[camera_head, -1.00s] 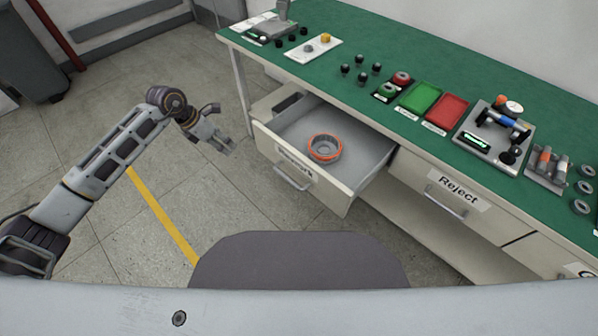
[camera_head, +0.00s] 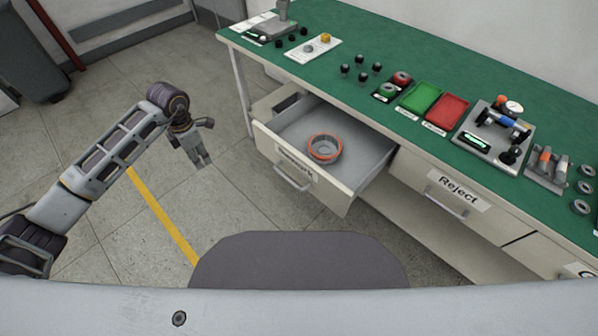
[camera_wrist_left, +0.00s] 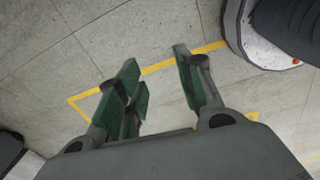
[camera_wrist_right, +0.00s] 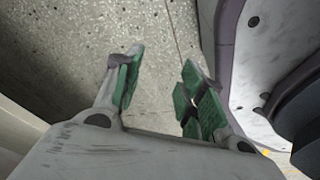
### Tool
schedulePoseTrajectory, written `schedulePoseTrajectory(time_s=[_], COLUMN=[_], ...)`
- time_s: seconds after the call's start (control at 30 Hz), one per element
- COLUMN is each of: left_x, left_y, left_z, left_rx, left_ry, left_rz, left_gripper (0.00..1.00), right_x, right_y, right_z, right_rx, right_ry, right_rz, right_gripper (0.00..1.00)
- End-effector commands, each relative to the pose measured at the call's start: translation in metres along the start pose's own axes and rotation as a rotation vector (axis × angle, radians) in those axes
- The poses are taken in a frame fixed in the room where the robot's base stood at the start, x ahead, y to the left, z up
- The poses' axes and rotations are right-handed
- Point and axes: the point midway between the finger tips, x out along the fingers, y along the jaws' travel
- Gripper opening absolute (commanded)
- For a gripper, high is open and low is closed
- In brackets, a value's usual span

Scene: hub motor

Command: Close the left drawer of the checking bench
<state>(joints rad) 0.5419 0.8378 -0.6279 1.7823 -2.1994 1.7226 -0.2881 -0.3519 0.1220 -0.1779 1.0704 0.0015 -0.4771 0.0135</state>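The left drawer (camera_head: 345,192) of the green-topped checking bench (camera_head: 400,62) stands open, pulled out towards me. Its front has a label and a bar handle (camera_head: 292,180). An orange and grey ring-shaped part (camera_head: 324,148) lies inside it. My left gripper (camera_head: 203,164) is over the floor to the left of the drawer front, apart from it and pointing down. In the left wrist view (camera_wrist_left: 158,78) its fingers are apart with only floor between them. My right gripper (camera_wrist_right: 162,72) shows only in its wrist view, open and empty above the floor.
The drawer marked Reject (camera_head: 440,195), right of the open one, is shut. The bench top carries a green tray (camera_head: 419,97), a red tray (camera_head: 447,111), a gauge fixture (camera_head: 493,138) and several small parts. Floor left of the bench is clear, with a yellow line (camera_head: 162,217).

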Motion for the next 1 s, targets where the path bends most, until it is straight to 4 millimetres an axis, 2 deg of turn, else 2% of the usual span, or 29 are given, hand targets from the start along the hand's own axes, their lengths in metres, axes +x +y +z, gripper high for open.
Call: schedulePoseTrajectory(time_s=[0.33,0.6,0.77,1.0], left_x=[0.0,0.01,0.027,0.054], left_y=[0.0,-0.007,-0.023,-0.056], left_z=[0.0,0.002,0.008,0.021], left_rx=[0.0,-0.007,-0.024,-0.07], left_ry=[-0.001,-0.019,-0.063,-0.157], left_rz=[-0.001,-0.037,-0.115,-0.285], left_gripper=[0.35,0.0,0.0,0.0], right_x=[0.0,0.002,0.003,0.002], right_y=[0.0,-0.003,-0.01,-0.023], right_z=[0.0,-0.006,-0.017,-0.04], right_rx=[-0.001,0.004,0.012,0.027], right_ry=[-0.001,0.011,0.029,0.069], right_rz=[0.0,-0.005,-0.017,-0.043], right_gripper=[0.4,0.4,0.4,0.4])
